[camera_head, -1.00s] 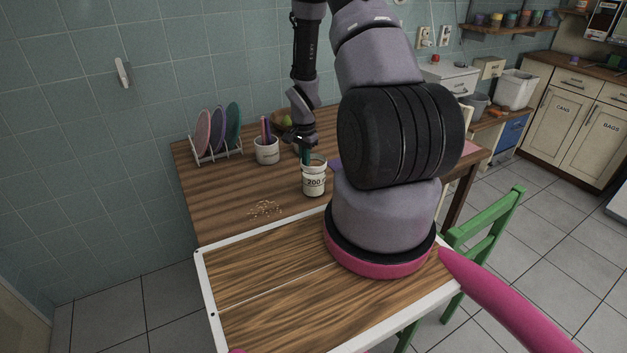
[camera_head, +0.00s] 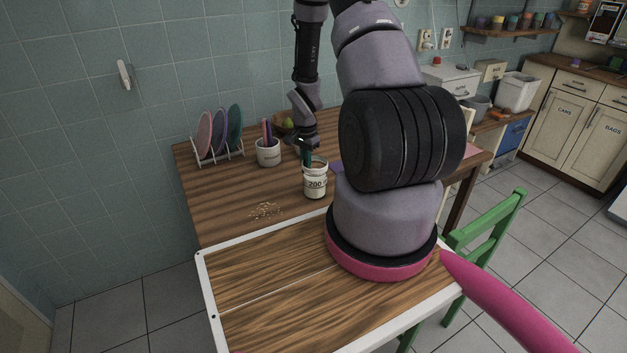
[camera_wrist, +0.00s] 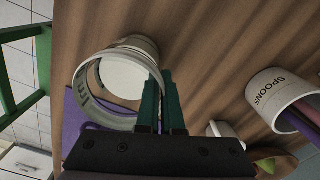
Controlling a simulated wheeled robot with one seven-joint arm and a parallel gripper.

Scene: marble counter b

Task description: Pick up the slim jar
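The slim jar (camera_head: 315,183) is white with "200" on its side and stands upright on the wooden table (camera_head: 225,190). In the wrist view its round open mouth (camera_wrist: 82,92) faces the camera and the jar looks empty. My gripper (camera_head: 307,160) reaches down at the jar's far rim. In the wrist view its two dark green fingers (camera_wrist: 161,88) are close together at the right side of the rim, with the jar's wall appearing to be between them. The jar's far side is partly hidden by the fingers.
A white spoons cup (camera_head: 268,153) with coloured handles stands left of the jar; it also shows in the wrist view (camera_wrist: 268,88). A plate rack (camera_head: 218,153) stands at the back left. Crumbs (camera_head: 265,210) lie in front. A green chair (camera_head: 490,232) is at the right.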

